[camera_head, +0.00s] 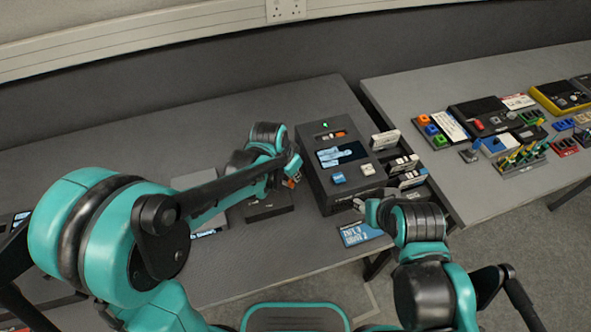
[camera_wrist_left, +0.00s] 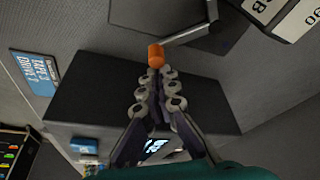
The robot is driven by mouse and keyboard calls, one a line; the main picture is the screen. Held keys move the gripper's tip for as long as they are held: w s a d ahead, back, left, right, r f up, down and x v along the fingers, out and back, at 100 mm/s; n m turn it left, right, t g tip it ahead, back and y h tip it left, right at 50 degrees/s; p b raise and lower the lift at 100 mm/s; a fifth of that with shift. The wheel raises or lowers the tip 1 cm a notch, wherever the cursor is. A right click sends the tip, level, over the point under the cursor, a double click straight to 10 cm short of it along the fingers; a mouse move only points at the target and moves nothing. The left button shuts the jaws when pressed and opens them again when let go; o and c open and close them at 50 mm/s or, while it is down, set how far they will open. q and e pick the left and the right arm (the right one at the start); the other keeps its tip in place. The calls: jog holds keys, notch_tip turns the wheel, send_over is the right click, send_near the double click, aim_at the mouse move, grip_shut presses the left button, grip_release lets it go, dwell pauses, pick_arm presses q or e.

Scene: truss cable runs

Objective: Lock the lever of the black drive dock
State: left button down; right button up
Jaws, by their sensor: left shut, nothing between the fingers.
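The black drive dock (camera_head: 270,208) is a low dark block on the near table, left of the console; it also shows in the left wrist view (camera_wrist_left: 232,38). Its lever is a thin metal arm (camera_wrist_left: 190,37) ending in an orange knob (camera_wrist_left: 156,55). The knob also shows in the head view (camera_head: 292,181). My left gripper (camera_head: 293,168) is over the dock, shut and empty. In the left wrist view its fingertips (camera_wrist_left: 153,78) are right at the knob; I cannot tell whether they touch it. My right gripper (camera_head: 366,205) is near the blue card; its finger gap is unclear.
A dark console (camera_head: 320,170) with a green light, a screen and buttons stands just right of the dock. A blue instruction card (camera_head: 358,236) lies before it. A rack of cartridges (camera_head: 405,175) stands at its right. The second table (camera_head: 480,190) holds several devices.

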pick_arm(q)
jog(key=s+m, duration=0.1)
jog(key=s+a+m+g, duration=0.1)
jog(key=m, duration=0.1)
jog(key=s+a+m+h, duration=0.1)
jog(key=m, duration=0.1)
jog(key=shift+s+a+p, duration=0.3)
jog(key=shift+s+a, duration=0.25)
jog(key=shift+a, duration=0.2)
pick_arm(e)
jog(key=shift+r, duration=0.35)
pick_arm(q)
jog(key=shift+a, duration=0.1)
